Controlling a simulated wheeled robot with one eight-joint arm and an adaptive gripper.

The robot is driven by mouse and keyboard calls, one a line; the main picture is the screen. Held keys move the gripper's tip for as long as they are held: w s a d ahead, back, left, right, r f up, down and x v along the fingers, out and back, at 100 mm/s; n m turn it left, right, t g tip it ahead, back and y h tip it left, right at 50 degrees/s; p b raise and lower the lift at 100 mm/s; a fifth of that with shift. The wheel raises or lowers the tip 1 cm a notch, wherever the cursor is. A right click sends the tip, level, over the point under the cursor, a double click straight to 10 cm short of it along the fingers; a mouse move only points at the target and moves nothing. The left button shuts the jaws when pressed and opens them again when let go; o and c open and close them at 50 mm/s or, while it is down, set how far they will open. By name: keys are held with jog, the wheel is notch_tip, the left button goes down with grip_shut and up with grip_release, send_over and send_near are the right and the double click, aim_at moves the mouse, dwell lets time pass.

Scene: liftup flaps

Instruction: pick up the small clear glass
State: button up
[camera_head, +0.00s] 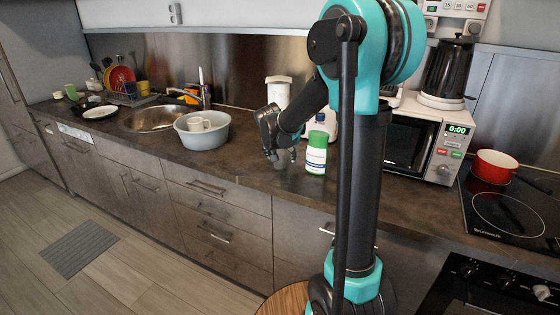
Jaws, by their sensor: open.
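My gripper (281,154) hangs fingers-down low over the dark countertop, just left of a white bottle with a green cap and green label (316,153). It is open. A small, faint greyish, see-through shape, seemingly the small clear glass (283,161), shows at the fingertips on the counter. It is too small and partly covered by the fingers to tell whether they stand around it or beside it, or whether they touch it.
A grey-blue basin (202,134) holding a white mug (198,124) stands to the left, by the sink (155,118). A white microwave (412,140) with a black kettle (450,68) on top, and a red pot (494,165) on the hob, stand right. The counter's front edge is close.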

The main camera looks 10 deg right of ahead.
jog(key=shift+x, duration=0.8)
jog(key=c, duration=1.4)
